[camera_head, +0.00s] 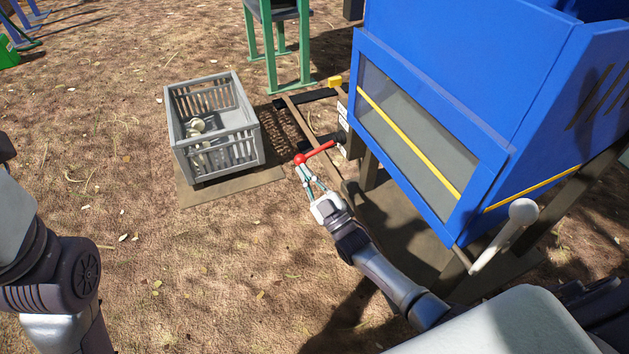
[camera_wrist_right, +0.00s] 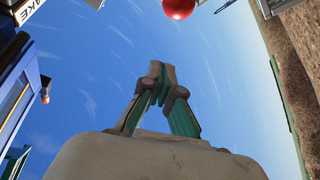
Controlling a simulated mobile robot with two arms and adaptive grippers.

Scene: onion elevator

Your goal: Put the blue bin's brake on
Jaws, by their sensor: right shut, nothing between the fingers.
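The large blue bin (camera_head: 455,75) fills the right of the head view, with a clear window and a yellow stripe. A red lever (camera_head: 318,152) with a ball end sticks out to the left from beside the bin's lower left corner. My right gripper (camera_head: 306,175) is shut and empty, its fingertips close below the red ball; I cannot tell whether they touch. In the wrist view the closed fingertips (camera_wrist_right: 161,72) show against the sky, with the red ball (camera_wrist_right: 179,7) at the top edge, apart in the picture. A "BRAKE" label (camera_wrist_right: 12,20) is partly visible. My left gripper is out of view.
A grey slatted crate (camera_head: 215,155) holding several pale onions stands left of the lever on a brown board (camera_head: 190,195). A green stand (camera_head: 270,75) is behind. A white ball-ended handle (camera_head: 505,235) is at the bin's near side. Open dirt ground lies at front left.

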